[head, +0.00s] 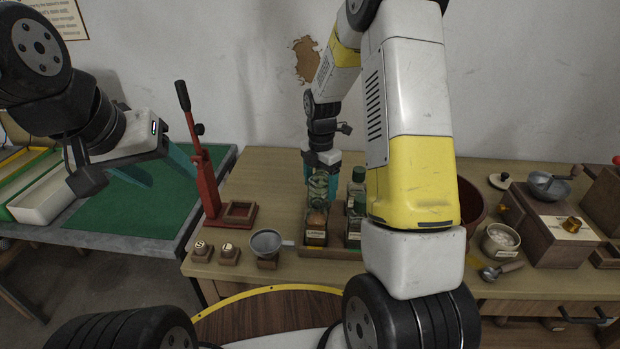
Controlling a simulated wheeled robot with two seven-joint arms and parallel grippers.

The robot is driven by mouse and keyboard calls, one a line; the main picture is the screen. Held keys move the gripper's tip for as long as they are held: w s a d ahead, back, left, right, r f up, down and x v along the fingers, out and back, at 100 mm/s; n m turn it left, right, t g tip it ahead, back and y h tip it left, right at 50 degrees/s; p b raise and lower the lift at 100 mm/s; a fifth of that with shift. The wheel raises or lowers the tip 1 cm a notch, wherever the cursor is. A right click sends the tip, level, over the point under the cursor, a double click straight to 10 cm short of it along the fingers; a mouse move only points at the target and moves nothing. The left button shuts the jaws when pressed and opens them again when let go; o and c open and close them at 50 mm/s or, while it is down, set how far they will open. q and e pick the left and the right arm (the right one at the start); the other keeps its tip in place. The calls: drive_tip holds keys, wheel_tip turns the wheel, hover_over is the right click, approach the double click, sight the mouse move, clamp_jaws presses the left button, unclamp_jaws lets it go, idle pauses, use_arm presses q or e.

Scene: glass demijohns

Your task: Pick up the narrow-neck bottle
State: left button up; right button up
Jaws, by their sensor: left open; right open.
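Several small glass bottles stand in a wooden tray (330,254) on the bench. A green patterned bottle (318,187) is at the back left, and an amber bottle with a pale label (316,226) is in front of it. Two dark green bottles (357,184) are at the right, partly hidden by my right arm. I cannot tell which one is the narrow-neck bottle. My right gripper (320,176) is open, pointing down at the green patterned bottle; I cannot tell whether it touches. My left gripper (160,171) is open and empty above the green mat, far left of the bottles.
A red lever press (206,185) stands between my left gripper and the bottles. A funnel (266,243) and two small wooden blocks (229,253) are left of the tray. A bowl (500,240), scoop (500,270) and grinder box (545,225) are at the right.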

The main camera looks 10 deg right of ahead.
sight(320, 170)
drive_tip(key=shift+f, duration=0.25)
clamp_jaws()
drive_tip(key=shift+r, duration=0.1)
wheel_tip(320, 170, up, 9)
drive_tip(key=shift+r, duration=0.1)
drive_tip(key=shift+m, duration=0.6)
wheel_tip(320, 170, down, 2)
drive_tip(key=m, duration=0.4)
drive_tip(key=shift+a+m, duration=0.1)
drive_tip(key=shift+m, duration=0.2)
wheel_tip(320, 170, down, 2)
drive_tip(key=m, duration=0.3)
drive_tip(key=shift+m, duration=0.4)
drive_tip(key=shift+f, duration=3.35)
